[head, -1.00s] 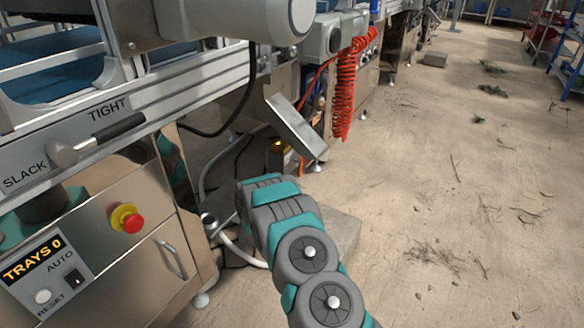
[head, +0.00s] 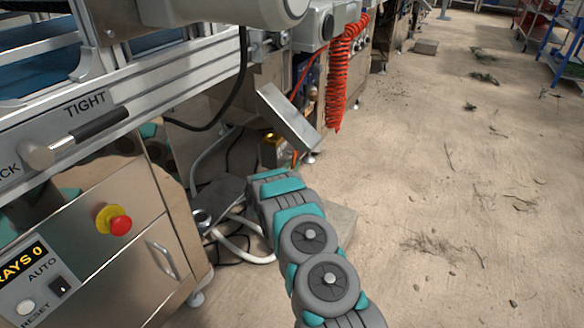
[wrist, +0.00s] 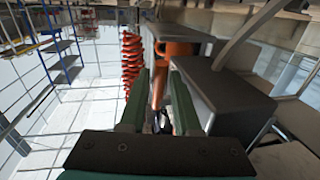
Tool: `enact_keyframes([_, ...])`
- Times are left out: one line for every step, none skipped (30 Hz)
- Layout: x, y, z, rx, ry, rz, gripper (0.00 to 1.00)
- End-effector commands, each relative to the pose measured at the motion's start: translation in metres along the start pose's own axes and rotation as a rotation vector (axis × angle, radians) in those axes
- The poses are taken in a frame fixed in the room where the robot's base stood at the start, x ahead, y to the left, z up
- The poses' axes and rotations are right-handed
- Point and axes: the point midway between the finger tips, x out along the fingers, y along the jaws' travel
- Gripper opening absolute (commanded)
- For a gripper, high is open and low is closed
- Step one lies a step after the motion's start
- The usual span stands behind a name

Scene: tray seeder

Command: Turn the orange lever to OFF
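The orange lever (wrist: 158,88) shows in the wrist view, a narrow orange bar running down from a wider orange part at a grey box. My gripper (wrist: 162,75) has two green fingers that stand apart, one on each side of the bar. I cannot tell whether either finger touches it. No OFF marking is readable. In the head view my arm hides the gripper's fingers. A small orange strip (head: 295,158) shows there below a tilted grey panel, but I cannot tell if it is the lever.
The tilted grey panel (head: 288,117) and a red coiled hose (head: 338,85) are close beyond my arm. A steel cabinet (head: 130,240) with a red button (head: 120,225) stands at left. The concrete floor (head: 430,170) at right is mostly open.

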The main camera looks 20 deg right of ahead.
Motion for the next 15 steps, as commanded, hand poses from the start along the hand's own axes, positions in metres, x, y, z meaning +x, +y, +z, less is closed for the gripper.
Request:
enact_keyframes([0.0001, 0.0000, -0.0001, 0.000, 0.000, 0.000, 0.31])
enact_keyframes([0.0001, 0.0000, -0.0002, 0.000, 0.000, 0.000, 0.31])
enact_keyframes([0.0001, 0.0000, -0.0003, 0.000, 0.000, 0.000, 0.31])
enact_keyframes([0.0001, 0.0000, -0.0004, 0.000, 0.000, 0.000, 0.31])
enact_keyframes([0.0001, 0.0000, -0.0003, 0.000, 0.000, 0.000, 0.31])
enact_keyframes([0.0001, 0.0000, -0.0004, 0.000, 0.000, 0.000, 0.28])
enact_keyframes([0.0001, 0.0000, -0.0004, 0.000, 0.000, 0.000, 0.24])
enact_keyframes([0.0001, 0.0000, -0.0004, 0.001, 0.000, 0.000, 0.21])
enact_keyframes([0.0000, 0.0000, -0.0004, 0.000, 0.000, 0.000, 0.16])
enact_keyframes([0.0001, 0.0000, -0.0005, 0.001, 0.001, 0.000, 0.13])
enact_keyframes([0.0001, 0.0000, -0.0005, 0.001, 0.000, 0.000, 0.10])
enact_keyframes([0.0001, 0.0000, -0.0005, 0.001, 0.000, 0.000, 0.05])
enact_keyframes([0.0001, 0.0001, -0.0005, 0.001, 0.001, 0.000, 0.02])
enact_keyframes([0.0001, 0.0002, -0.0005, 0.001, 0.000, 0.000, 0.00])
enact_keyframes([0.0001, 0.0002, -0.0005, 0.001, 0.000, 0.000, 0.00])
